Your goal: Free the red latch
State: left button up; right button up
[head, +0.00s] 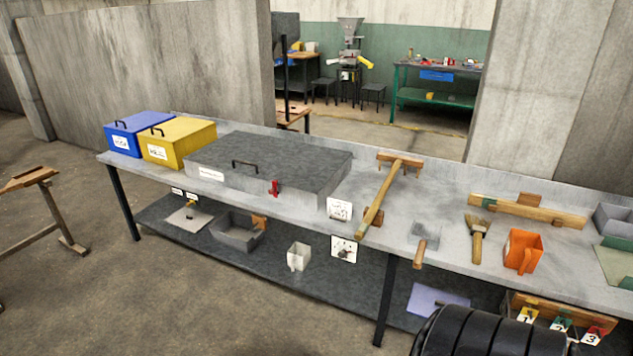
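The red latch (274,187) is a small red piece on the front edge of a wide, flat grey box (310,165). The box stands on the long grey workbench (450,249) and its lid looks shut. A dark handle (245,164) stands on the lid, left of the latch. The latch looks upright against the front face, but its fine shape is too small to tell. Neither of my grippers is in view.
A blue box (138,128) and a yellow box (178,143) stand left of the grey box. A wooden T-shaped tool (379,202) lies close on its right. A brush (478,238) and an orange scoop (523,252) lie further right.

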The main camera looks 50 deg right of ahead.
aim_at(274, 190)
jog(key=z, duration=1.35)
